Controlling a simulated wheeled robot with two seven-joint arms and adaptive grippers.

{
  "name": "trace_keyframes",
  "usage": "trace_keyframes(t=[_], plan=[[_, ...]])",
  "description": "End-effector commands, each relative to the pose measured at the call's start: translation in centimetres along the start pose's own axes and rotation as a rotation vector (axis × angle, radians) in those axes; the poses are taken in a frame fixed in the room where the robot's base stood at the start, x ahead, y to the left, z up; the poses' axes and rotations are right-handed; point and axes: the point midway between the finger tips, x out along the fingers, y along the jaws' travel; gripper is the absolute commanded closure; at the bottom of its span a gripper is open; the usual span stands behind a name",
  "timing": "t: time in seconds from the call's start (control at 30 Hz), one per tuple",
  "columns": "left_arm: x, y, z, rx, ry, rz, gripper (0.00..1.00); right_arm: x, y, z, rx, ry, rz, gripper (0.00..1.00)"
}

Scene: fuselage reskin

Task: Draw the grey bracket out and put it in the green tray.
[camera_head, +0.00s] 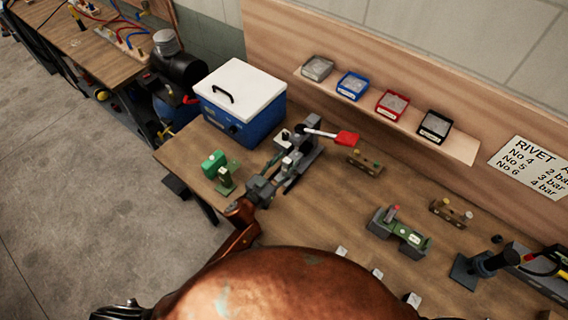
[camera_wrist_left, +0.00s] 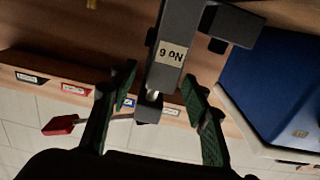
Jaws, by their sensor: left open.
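My left gripper (camera_head: 268,183) is at a grey lever fixture (camera_head: 303,152) on the bench, next to the blue box. In the left wrist view its two green-padded fingers (camera_wrist_left: 158,88) are open and empty. A grey piece labelled No 6 (camera_wrist_left: 178,30), seen upside down, shows between and beyond them; whether it touches a finger cannot be told. I cannot tell the grey bracket apart from the fixture for sure. A green, low holder (camera_head: 387,226) with a white label lies right of centre; whether it is the green tray is unclear. My right gripper is not identifiable.
A blue box with a white lid (camera_head: 241,88) stands left of the fixture. The fixture's red lever handle (camera_head: 347,138) sticks out right. A small green stand (camera_head: 224,181) is at the bench's left edge. Several bins (camera_head: 352,85) sit on a shelf behind. A black post (camera_head: 487,263) stands right.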

Motion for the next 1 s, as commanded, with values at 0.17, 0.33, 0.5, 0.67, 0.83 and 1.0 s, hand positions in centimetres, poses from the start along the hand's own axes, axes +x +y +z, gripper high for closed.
trace_keyframes(t=[0.17,0.33,0.5,0.67,0.83,1.0], plan=[[-0.01,0.01,-0.02,0.0,0.0,0.0,0.61,-0.01,-0.01,0.2,0.001,-0.003,0.0,1.0],[-0.03,0.01,-0.02,0.001,0.0,0.0,0.72,0.0,-0.01,0.17,0.001,-0.002,0.0,1.0],[-0.03,0.0,-0.02,0.001,0.0,0.0,0.84,0.0,-0.01,0.07,0.0,-0.001,0.0,1.0],[-0.04,0.01,-0.02,0.001,0.0,0.0,0.95,0.01,0.0,-0.03,0.0,0.0,0.0,1.0],[-0.04,0.01,-0.02,0.001,0.0,0.0,1.0,0.01,-0.01,-0.1,0.0,0.001,0.0,1.0],[-0.04,0.01,-0.02,0.001,0.0,0.0,1.0,0.01,-0.04,-0.13,0.0,0.002,0.0,1.0]])
